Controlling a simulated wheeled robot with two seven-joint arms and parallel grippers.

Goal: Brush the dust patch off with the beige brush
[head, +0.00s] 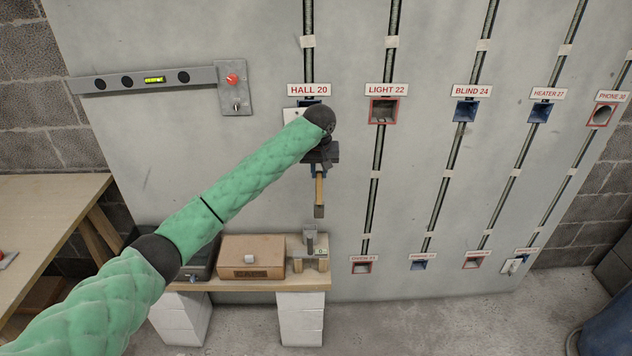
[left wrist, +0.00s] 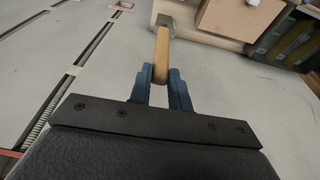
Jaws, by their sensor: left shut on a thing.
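My left gripper (head: 319,172) is in front of the grey wall panel, just below the HALL 20 label. Its blue fingers are shut on the tan handle of the beige brush (head: 319,190), which hangs downward. In the left wrist view the fingers (left wrist: 165,88) close on the handle of the brush (left wrist: 161,52), and its far end points away from the wrist. I cannot make out a dust patch in either view. The hand and forearm cover part of the panel and most of the HALL 20 box. My right gripper is not in view.
A low bench (head: 317,280) holds a cardboard box (head: 236,253) with a small white block (head: 249,260), and a stand (head: 310,247) below the brush. A spirit level (head: 150,80) is on the panel at left. Boxes and vertical conduits line the right. A wooden table (head: 35,215) stands left.

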